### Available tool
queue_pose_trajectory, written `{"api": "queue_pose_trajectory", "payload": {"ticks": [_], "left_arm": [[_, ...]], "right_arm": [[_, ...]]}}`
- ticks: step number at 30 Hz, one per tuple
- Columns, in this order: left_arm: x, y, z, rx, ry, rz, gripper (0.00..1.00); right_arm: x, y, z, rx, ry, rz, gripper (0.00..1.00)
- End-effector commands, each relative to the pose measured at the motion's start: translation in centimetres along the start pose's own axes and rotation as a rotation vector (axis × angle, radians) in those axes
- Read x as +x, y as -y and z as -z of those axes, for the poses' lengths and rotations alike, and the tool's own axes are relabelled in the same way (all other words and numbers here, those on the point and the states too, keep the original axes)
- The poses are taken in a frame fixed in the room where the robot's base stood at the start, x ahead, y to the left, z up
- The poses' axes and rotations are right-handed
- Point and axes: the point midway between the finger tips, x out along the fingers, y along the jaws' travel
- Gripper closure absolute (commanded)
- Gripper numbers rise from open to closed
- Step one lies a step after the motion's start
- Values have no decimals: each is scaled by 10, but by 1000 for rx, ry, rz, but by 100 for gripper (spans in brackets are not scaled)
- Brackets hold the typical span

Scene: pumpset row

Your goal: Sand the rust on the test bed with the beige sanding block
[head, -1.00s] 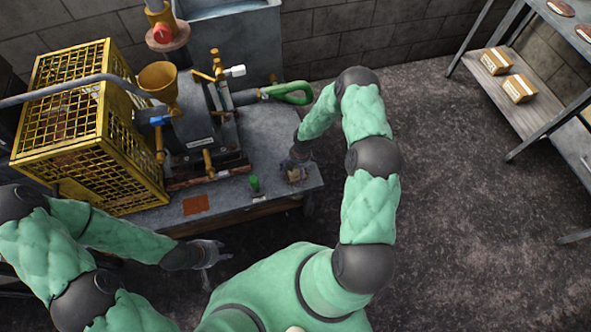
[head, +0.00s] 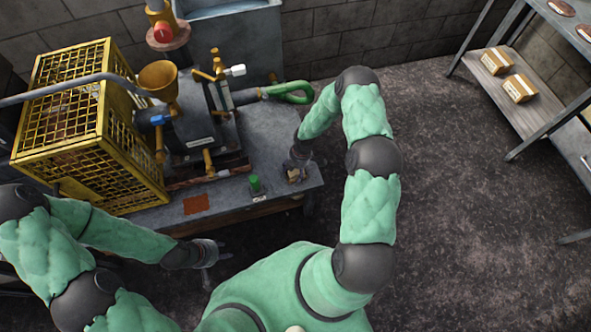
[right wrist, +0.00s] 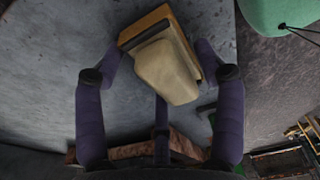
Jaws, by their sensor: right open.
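The beige sanding block (right wrist: 165,70) lies on the grey test bed (right wrist: 60,60) in the right wrist view, with a wooden-brown layer at its far edge. It also shows small in the head view (head: 294,175), near the bed's right end. My right gripper (right wrist: 162,62) is open, with one finger on each side of the block; I cannot tell whether they touch it. The orange-brown rust patch (head: 196,204) is on the front strip of the test bed (head: 228,192), left of the block. My left gripper (head: 208,277) hangs in front of the bed, empty, fingers apart.
A small green cylinder (head: 255,184) stands on the bed between rust and block. The pump with a brass funnel (head: 158,78) and a yellow mesh cage (head: 85,130) fill the back and left. A shelf with boxes (head: 519,88) stands far right over open floor.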

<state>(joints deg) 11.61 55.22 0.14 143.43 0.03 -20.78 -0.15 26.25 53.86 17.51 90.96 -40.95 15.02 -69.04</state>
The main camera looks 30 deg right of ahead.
Motion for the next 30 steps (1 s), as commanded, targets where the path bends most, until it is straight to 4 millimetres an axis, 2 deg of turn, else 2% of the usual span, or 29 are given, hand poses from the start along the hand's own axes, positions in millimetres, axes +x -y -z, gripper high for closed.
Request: {"api": "queue_pose_trajectory", "payload": {"ticks": [18, 26, 27, 30], "left_arm": [[-10, -4, 0, 0, 0, 0, 60], [-10, -4, 0, 0, 0, 0, 60], [-10, -4, 0, 0, 0, 0, 60], [-10, -4, 0, 0, 0, 0, 60]], "right_arm": [[-16, 0, 2, 0, 0, 0, 30], [-15, 0, 2, 0, 0, 0, 30], [-15, 0, 2, 0, 0, 0, 33], [-15, 0, 2, 0, 0, 0, 61]]}}
